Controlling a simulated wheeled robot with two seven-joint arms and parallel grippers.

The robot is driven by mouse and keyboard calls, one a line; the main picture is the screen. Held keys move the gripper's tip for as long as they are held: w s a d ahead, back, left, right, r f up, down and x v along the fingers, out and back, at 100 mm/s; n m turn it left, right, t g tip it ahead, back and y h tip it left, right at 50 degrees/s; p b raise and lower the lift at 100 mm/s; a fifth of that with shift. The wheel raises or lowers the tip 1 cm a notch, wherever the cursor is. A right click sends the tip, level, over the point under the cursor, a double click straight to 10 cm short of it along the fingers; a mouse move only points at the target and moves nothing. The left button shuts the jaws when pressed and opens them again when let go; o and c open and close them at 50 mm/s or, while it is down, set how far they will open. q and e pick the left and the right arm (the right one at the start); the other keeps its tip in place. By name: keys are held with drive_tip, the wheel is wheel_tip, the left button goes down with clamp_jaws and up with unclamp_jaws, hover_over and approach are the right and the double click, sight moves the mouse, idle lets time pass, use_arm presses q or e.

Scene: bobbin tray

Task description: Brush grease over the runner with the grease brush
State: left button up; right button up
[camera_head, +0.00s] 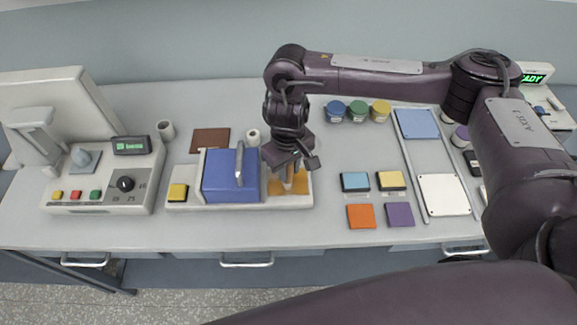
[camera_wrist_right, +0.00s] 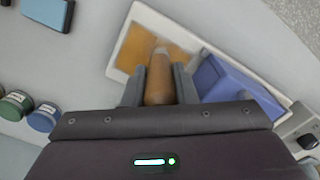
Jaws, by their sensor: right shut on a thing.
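My right gripper (camera_head: 290,163) is over the right end of a long white base (camera_head: 190,202), pointing down. In the right wrist view its two fingers (camera_wrist_right: 159,88) are shut on the brown handle of the grease brush (camera_wrist_right: 159,75). The brush's pale tip points toward an orange patch (camera_wrist_right: 136,48) on the base, which also shows in the head view (camera_head: 299,188). I cannot tell whether the tip touches it. The runner is not clearly distinguishable; the orange patch may be part of it. My left gripper is not in view.
A blue block with a grey handle (camera_head: 220,185) stands on the base just left of the gripper. Coloured pads (camera_head: 361,216) and jars (camera_head: 357,111) lie to the right. A control console (camera_head: 105,190) stands at left.

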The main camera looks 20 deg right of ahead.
drive_tip(key=shift+f, duration=0.3)
drive_tip(key=shift+f, duration=0.3)
drive_tip(key=shift+w, duration=0.15)
drive_tip(key=shift+w+d+r, duration=0.1)
drive_tip(key=shift+w+d, duration=0.15)
drive_tip(key=shift+w, duration=0.45)
drive_tip(key=shift+w+d, duration=0.3)
drive_tip(key=shift+w, duration=0.65)
drive_tip(key=shift+w+d, duration=0.25)
drive_tip(key=shift+w, duration=0.65)
drive_tip(key=shift+s+a+p, duration=0.25)
drive_tip(key=shift+s+p, duration=0.6)
drive_tip(key=shift+s+a+p, duration=0.25)
drive_tip(key=shift+s+p, duration=0.55)
drive_tip(key=shift+s, duration=0.4)
